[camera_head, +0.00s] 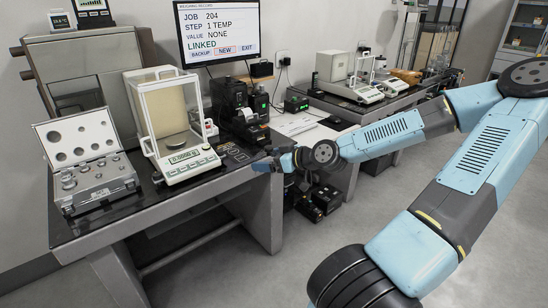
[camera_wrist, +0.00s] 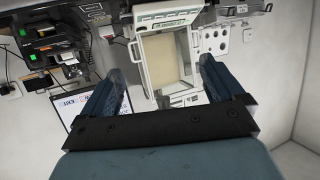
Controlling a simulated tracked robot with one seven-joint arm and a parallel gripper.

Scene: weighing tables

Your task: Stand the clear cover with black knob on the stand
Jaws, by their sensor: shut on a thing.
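My gripper (camera_wrist: 160,66) shows in the wrist view with its two blue fingers well apart. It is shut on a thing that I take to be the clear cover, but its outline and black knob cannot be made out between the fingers. In the head view my gripper (camera_head: 277,163) is at the front right edge of the near weighing table (camera_head: 190,196), to the right of the balance (camera_head: 190,163). The balance also shows upside down beyond the fingers in the wrist view (camera_wrist: 141,67). I cannot pick out the stand with certainty in either view.
An open case of weights (camera_head: 97,193) stands at the table's left. Black devices (camera_head: 238,106) stand behind my gripper, under a monitor (camera_head: 218,32). A second table at the back carries another balance (camera_head: 365,94). Black boxes (camera_head: 318,203) sit on the floor below.

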